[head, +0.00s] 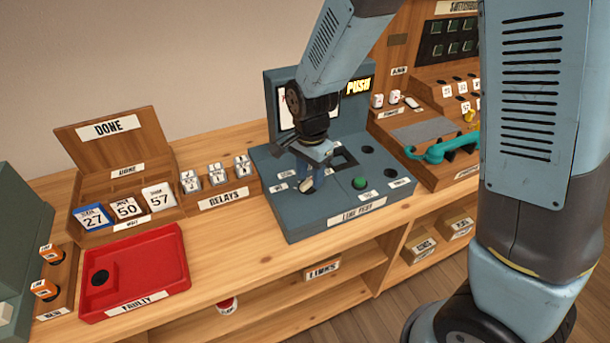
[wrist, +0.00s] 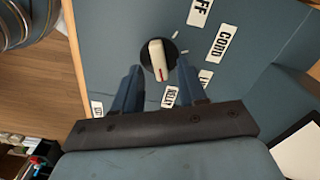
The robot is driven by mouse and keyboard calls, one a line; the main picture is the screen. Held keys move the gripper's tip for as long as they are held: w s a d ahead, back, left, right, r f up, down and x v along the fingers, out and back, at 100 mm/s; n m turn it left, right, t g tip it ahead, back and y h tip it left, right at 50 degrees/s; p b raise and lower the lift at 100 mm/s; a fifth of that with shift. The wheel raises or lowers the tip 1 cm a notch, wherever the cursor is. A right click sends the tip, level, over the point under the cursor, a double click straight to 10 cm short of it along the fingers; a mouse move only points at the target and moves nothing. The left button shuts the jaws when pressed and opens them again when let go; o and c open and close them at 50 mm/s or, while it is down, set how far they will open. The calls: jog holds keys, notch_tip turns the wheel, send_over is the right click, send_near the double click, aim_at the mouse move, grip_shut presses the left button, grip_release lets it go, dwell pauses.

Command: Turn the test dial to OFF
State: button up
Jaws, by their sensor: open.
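The test dial (wrist: 158,60) is a white knob with a red mark on a round black base, set in the blue-grey test panel (head: 330,208). In the wrist view its red mark points down toward a label that seems to read RELAY (wrist: 172,97). The OFF label (wrist: 201,12), partly cut off, is up and to the right of the dial, beyond the CORD label (wrist: 221,42). My gripper (wrist: 158,66) is open, its fingers on either side of the knob with a gap at each side. In the head view my gripper (head: 307,172) is low over the panel and partly hides the dial.
A green button (head: 360,183) is on the same panel, right of my gripper. A teal handset (head: 440,150) lies further right. The relays rack (head: 215,185) and red FAULTY tray (head: 150,263) are to the left. Bare bench lies in front of the relays rack.

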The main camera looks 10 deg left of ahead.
jog(key=shift+f, duration=0.5)
grip_shut()
